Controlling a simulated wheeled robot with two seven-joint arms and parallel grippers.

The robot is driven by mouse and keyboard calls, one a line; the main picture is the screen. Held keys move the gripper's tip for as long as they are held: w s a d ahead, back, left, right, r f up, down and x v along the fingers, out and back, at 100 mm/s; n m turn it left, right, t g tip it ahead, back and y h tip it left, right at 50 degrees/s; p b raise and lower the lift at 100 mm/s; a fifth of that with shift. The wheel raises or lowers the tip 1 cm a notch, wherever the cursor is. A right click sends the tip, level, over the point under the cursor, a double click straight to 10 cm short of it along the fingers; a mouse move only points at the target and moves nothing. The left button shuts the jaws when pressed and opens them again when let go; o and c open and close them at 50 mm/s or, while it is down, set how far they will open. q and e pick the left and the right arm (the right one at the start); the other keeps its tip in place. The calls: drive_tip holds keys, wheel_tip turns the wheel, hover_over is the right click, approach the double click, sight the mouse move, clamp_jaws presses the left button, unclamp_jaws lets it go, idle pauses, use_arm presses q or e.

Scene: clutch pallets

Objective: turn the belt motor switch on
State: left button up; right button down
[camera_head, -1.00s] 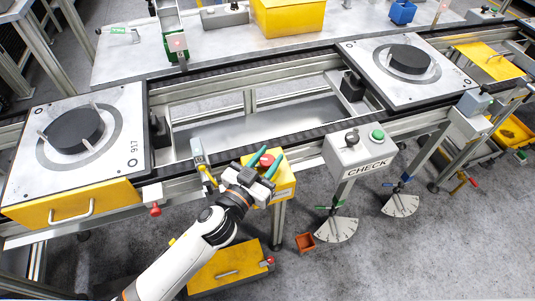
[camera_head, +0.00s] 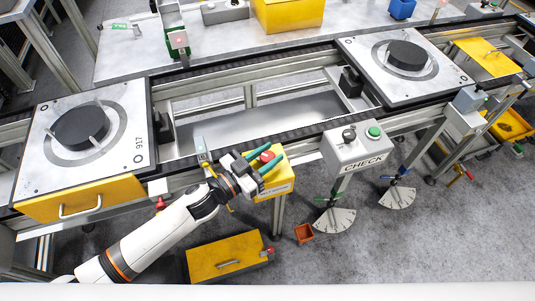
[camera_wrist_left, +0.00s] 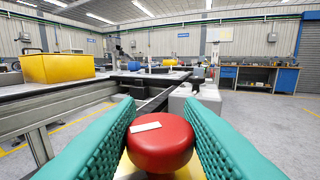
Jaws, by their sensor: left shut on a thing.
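The belt motor switch appears to be the round red knob (camera_head: 266,156) on a yellow box (camera_head: 277,186) at the near side of the conveyor. In the left wrist view the knob (camera_wrist_left: 160,141) is large and carries a white mark, lying almost level and slightly tilted. My left gripper (camera_head: 270,164) has its green fingers on both sides of the knob and is shut on it. The label on the yellow box is too small to read. The right gripper is not in view.
A grey CHECK box (camera_head: 358,157) with a green button and a black knob stands right of the switch. A pallet (camera_head: 120,170) with a dark disc is on the left, another pallet (camera_head: 450,78) on the right. A yellow case (camera_head: 215,262) lies on the floor.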

sight(267, 156)
use_arm(q)
drive_tip(key=o, duration=1)
drive_tip(key=shift+c, duration=0.2)
wheel_tip(267, 156, up, 10)
drive_tip(key=shift+f, duration=0.1)
